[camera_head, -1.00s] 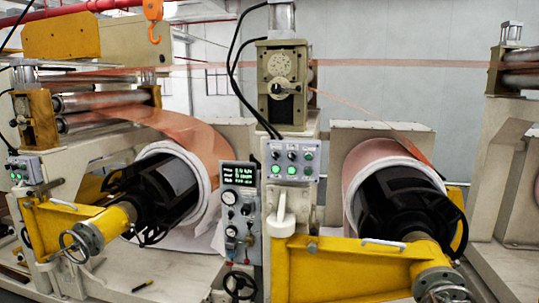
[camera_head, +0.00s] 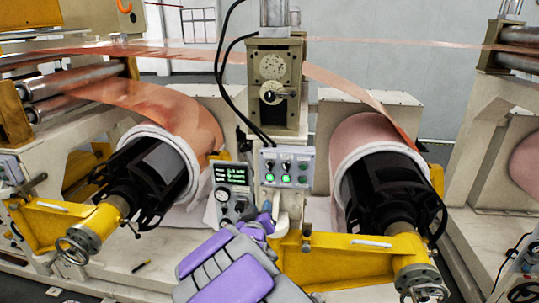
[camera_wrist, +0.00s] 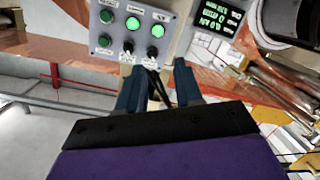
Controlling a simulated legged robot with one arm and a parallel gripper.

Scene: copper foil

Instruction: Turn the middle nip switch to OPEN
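The grey control panel (camera_head: 287,167) is fixed to the central post, with three black switches in a row above three round lamps. The middle nip switch (camera_head: 286,167) sits above a bright green lamp; its label is too small to read. In the wrist view the panel (camera_wrist: 92,42) appears upside down, and the middle switch (camera_wrist: 128,47) is just beyond my left fingertip. My gripper (camera_wrist: 157,78) is open and empty, its two blue-grey fingers apart and pointing at the panel. In the head view my gripper (camera_head: 264,216) is below the panel.
A gauge box with a green display (camera_head: 229,186) stands left of the panel. Black cables (camera_head: 222,75) hang above it. Copper rolls (camera_head: 372,137) on black cores flank the post, with yellow arms (camera_head: 350,262) in front. Grey floor shows at lower left.

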